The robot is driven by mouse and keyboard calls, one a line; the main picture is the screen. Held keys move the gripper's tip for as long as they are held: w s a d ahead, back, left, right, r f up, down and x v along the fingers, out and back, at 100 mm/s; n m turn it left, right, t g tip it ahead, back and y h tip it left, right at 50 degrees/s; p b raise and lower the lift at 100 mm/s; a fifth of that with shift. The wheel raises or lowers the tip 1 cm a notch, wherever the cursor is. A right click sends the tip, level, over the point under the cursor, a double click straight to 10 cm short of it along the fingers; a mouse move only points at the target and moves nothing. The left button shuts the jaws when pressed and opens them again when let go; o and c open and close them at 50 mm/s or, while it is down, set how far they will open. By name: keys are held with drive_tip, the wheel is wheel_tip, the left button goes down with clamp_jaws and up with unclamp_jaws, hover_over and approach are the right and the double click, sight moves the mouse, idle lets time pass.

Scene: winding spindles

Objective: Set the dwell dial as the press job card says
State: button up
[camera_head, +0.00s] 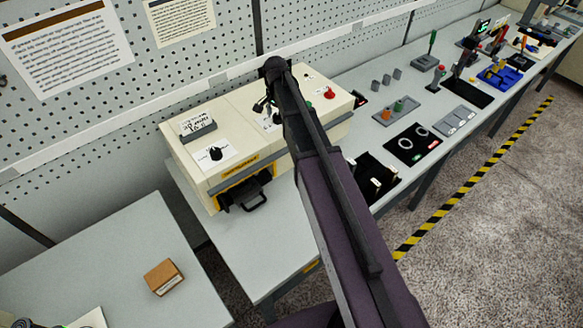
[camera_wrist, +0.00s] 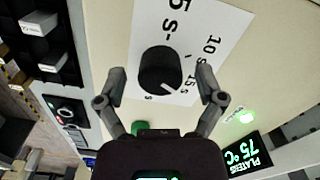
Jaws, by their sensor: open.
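The black dial knob (camera_wrist: 156,66) sits on a white scale plate (camera_wrist: 205,22) in the wrist view. I can read 5 s, 10 s and 15 s; another label is mostly hidden. The knob's white mark points toward the picture's lower right, near the 15 s label. My gripper (camera_wrist: 160,78) is open, one finger on each side of the knob, with visible gaps. In the head view, my gripper (camera_head: 264,103) is over the middle of the cream press (camera_head: 180,160), partly hidden by my arm. A handwritten card (camera_head: 198,126) sits on the press's left top; its writing is too small to read.
Another black dial (camera_head: 216,153) is on the press's left top. A red button (camera_head: 330,92) stands to the right. A brown box (camera_head: 164,277) lies on the left table.

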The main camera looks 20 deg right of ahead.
sight(278, 115)
drive_tip(key=n, duration=0.5)
drive_tip(key=shift+n, duration=0.4)
drive_tip(key=n, duration=0.5)
drive_tip(key=shift+n, duration=0.4)
drive_tip(key=n, duration=0.5)
drive_tip(key=shift+n, duration=0.4)
drive_tip(key=n, duration=0.5)
drive_tip(key=shift+n, duration=0.4)
drive_tip(key=shift+r, duration=0.2)
wheel_tip(278, 115, up, 14)
drive_tip(key=p, duration=1.4)
drive_tip(key=s+f+m+b, duration=1.3)
drive_tip(key=s+f+b, duration=1)
drive_tip(key=f+b, duration=0.1)
drive_tip(key=shift+f+b, duration=0.4)
drive_tip(key=shift+f, duration=0.25)
